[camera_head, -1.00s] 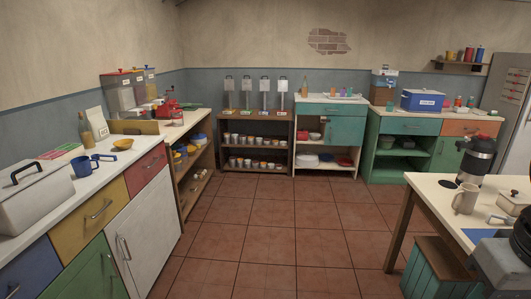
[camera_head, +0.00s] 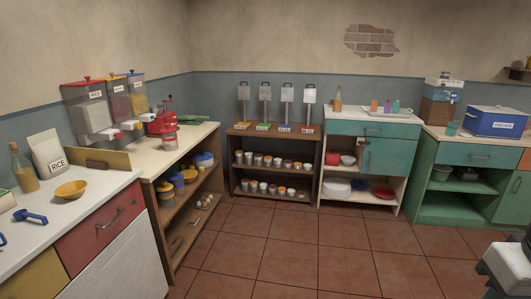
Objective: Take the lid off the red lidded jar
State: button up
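I cannot make out for sure which thing is the red lidded jar. A small glass-like jar with a reddish top (camera_head: 169,143) stands at the front of the far end of the left counter, right by a red hand-cranked grinder (camera_head: 160,124). A small red pot-like thing (camera_head: 332,158) sits inside the open cabinet at the back; its lid is too small to tell. My gripper does not show; only a grey and black part of my own body shows at the lower right.
Wall dispensers with red, yellow and blue lids (camera_head: 88,105) hang above the left counter (camera_head: 105,182). A shelf of cups (camera_head: 273,129) stands at the back. The tiled floor (camera_head: 270,250) is clear.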

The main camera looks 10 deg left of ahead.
aim_at(168, 129)
jog(key=u, duration=0.3)
jog(key=i, duration=2)
jog(key=u, duration=0.95)
jog(key=i, duration=2)
jog(key=u, duration=0.4)
